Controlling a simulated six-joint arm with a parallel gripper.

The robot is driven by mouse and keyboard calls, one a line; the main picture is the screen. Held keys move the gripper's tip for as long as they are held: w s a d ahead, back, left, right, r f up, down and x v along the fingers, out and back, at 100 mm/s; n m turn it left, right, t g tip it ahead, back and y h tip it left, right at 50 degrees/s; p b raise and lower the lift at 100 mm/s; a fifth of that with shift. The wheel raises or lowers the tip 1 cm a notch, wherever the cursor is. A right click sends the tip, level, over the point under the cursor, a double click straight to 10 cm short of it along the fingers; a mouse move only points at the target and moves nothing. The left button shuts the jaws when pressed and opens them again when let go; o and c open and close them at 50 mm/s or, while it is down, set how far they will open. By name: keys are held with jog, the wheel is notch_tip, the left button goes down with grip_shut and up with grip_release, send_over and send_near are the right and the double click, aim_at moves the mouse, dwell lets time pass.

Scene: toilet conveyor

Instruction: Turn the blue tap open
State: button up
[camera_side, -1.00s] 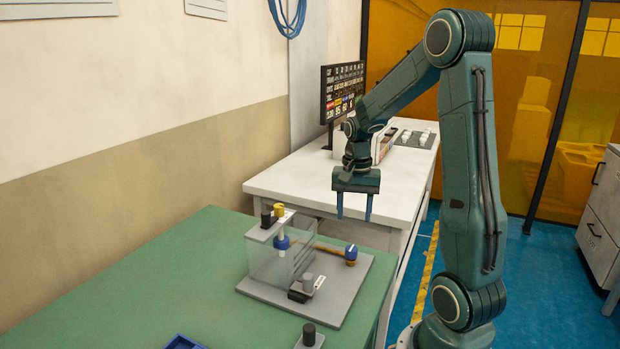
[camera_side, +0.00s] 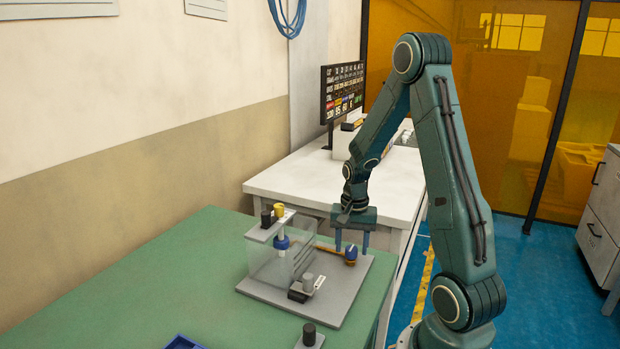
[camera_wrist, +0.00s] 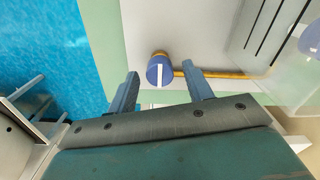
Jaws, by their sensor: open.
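The blue tap (camera_side: 351,252) is a round blue knob with a white bar on top. It sits at the right end of an orange-brown pipe (camera_side: 322,248) on a grey base plate (camera_side: 352,298). In the wrist view the blue tap (camera_wrist: 160,70) lies between and beyond the two fingertips, with its white bar running up the picture. My gripper (camera_side: 352,252) is open and empty, with its fingers pointing down at the tap. It also shows in the wrist view (camera_wrist: 163,82). I cannot tell whether either finger touches the tap.
A clear tank (camera_side: 270,262) with a second blue part (camera_side: 282,243) and black and yellow caps stands left of the tap. The green table (camera_side: 150,290) is mostly clear. A white table (camera_side: 300,180) stands behind.

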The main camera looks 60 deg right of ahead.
jog(key=shift+c, duration=0.2)
jog(key=c, duration=0.9)
jog(key=shift+c, duration=0.2)
jog(key=shift+n, duration=0.4)
jog(key=n, duration=0.9)
jog(key=o, duration=1)
